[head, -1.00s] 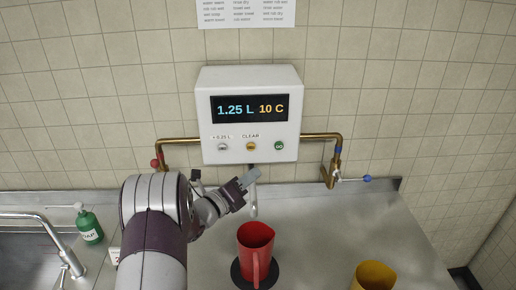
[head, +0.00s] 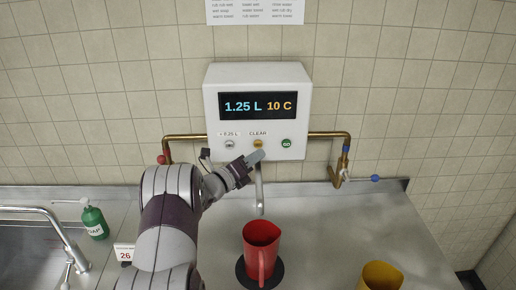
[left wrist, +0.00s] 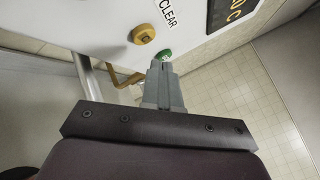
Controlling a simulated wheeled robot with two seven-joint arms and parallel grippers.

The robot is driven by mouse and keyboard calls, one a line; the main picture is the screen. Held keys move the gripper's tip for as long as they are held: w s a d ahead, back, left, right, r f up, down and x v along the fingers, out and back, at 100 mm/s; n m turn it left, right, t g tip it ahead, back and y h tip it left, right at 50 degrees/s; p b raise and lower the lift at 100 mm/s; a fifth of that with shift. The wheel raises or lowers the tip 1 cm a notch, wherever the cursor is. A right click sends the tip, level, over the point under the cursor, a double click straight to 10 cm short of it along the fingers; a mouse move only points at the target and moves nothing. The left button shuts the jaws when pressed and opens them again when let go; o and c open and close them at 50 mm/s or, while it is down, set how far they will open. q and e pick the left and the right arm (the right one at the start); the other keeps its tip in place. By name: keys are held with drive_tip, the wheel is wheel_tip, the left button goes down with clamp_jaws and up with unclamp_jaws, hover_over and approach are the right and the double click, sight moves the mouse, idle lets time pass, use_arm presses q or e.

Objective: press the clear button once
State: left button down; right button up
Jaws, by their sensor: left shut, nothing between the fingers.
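The white dispenser box (head: 213,120) hangs on the tiled wall. Its display (head: 258,106) reads 1.25 L and 10 C. The yellow clear button (head: 258,143) sits under the word CLEAR, between a grey button (head: 229,144) and a green GO button (head: 286,144). My left gripper (head: 256,156) is shut and empty, its fingertips just below the clear button in the head view. In the left wrist view the clear button (left wrist: 144,34) is up and left of the shut fingertips (left wrist: 161,66), apart from them. My right gripper is out of view.
A red jug (head: 262,234) stands on a dark round pad below the spout (head: 260,190). A yellow jug (head: 381,276) is at the front right. Brass pipes with a red knob (head: 162,160) and blue knob (head: 376,178) flank the box. A soap bottle (head: 95,222) stands by the sink.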

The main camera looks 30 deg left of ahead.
use_arm(q)
drive_tip(key=shift+w+a, duration=0.2)
drive_tip(key=shift+w, duration=0.25)
drive_tip(key=shift+a, duration=0.1)
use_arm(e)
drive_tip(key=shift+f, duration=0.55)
use_arm(q)
drive_tip(key=shift+b, duration=0.35)
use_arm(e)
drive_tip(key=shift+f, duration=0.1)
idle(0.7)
use_arm(q)
drive_tip(key=shift+w+a+f+b, duration=0.15)
drive_tip(key=shift+w+b, duration=0.2)
drive_tip(key=shift+b, duration=0.25)
drive_tip(key=shift+r, duration=0.2)
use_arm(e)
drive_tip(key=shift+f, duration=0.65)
